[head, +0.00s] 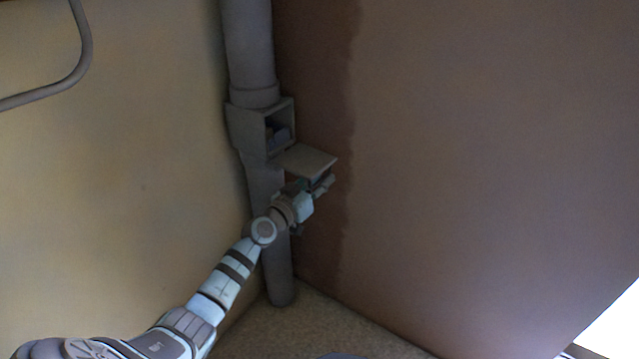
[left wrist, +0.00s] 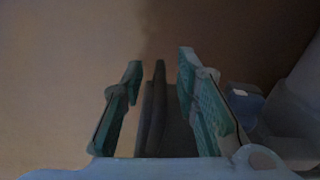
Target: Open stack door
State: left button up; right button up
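The stack is a grey vertical pipe (head: 250,45) in the wall corner, with a box-shaped access housing (head: 240,130) partway up. Its opening faces right and is uncovered. The stack door (head: 306,159) is a flat grey plate folded down below the opening, sticking out roughly level. My left gripper (head: 325,183) is just under the door's outer part. In the left wrist view, its teal-padded fingers (left wrist: 160,58) stand apart on either side of a thin dark plate (left wrist: 155,110), which looks like the door edge-on. Gaps show on both sides. My right gripper is not in view.
A bent grey rail (head: 78,60) is on the yellowish left wall. The right wall (head: 480,150) is bare plaster, darker near the pipe. The floor (head: 320,330) by the pipe's foot looks clear.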

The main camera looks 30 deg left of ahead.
pick_arm(q)
jog(key=shift+c, duration=0.2)
grip_shut()
